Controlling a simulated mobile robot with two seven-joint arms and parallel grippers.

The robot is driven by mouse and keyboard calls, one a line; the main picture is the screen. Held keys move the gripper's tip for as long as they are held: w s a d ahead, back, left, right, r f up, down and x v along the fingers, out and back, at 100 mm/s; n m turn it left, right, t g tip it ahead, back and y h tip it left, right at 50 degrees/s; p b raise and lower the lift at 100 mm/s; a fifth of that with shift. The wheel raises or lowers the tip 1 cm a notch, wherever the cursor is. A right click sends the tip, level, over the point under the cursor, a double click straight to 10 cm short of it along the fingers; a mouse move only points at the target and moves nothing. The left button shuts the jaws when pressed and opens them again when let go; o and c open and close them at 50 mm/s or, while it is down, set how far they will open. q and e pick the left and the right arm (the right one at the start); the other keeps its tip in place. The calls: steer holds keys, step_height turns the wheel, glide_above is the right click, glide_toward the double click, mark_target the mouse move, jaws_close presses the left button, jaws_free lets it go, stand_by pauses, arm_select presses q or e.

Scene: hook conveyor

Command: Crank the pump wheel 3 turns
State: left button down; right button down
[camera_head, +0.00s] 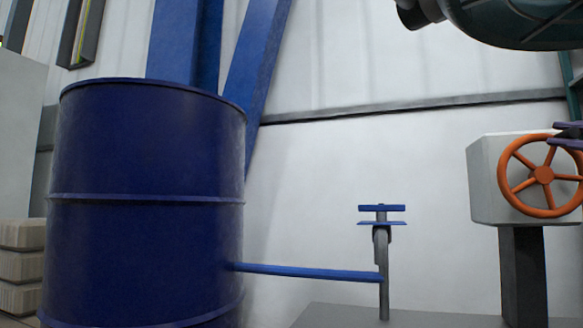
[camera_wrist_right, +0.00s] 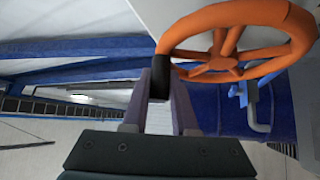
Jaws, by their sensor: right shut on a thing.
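The orange pump wheel (camera_head: 543,175) is at the right edge of the head view, mounted on the front of a pale grey box (camera_head: 489,180) on a dark post (camera_head: 524,275). In the right wrist view the wheel (camera_wrist_right: 222,63) fills the upper right. A short black handle (camera_wrist_right: 159,78) stands at its left rim. My right gripper (camera_head: 571,134) is at the wheel's upper right, partly cut off by the frame edge. In the wrist view the right gripper (camera_wrist_right: 160,92) is shut on the black handle, one finger on each side. My left gripper is not in view.
A large blue drum (camera_head: 145,200) stands at the left. A blue bar (camera_head: 310,272) runs from the drum to a thin grey stand with a blue top (camera_head: 382,215). Pale blocks (camera_head: 22,265) are stacked at the far left. The wall behind is white.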

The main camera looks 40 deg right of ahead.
steer(key=shift+w+a+r+n+g+y, duration=0.25)
steer(key=shift+w+a+n+g+y, duration=0.15)
steer(key=shift+n+g, duration=0.35)
arm_select(q)
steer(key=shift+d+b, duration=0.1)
steer(key=shift+b, duration=0.35)
arm_select(e)
steer(key=shift+w+a+r+n+g+y, duration=0.1)
steer(key=shift+w+a+n+g+y, duration=0.15)
steer(key=shift+w+n+g, duration=0.35)
steer(key=shift+w+a+n+g+y, duration=0.15)
steer(key=shift+w+a+n+g, duration=0.15)
steer(key=shift+n, duration=0.45)
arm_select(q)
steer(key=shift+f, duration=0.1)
arm_select(e)
steer(key=c, duration=0.7)
jaws_free()
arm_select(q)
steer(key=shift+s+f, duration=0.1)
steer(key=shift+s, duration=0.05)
arm_select(e)
steer(key=shift+s, duration=0.1)
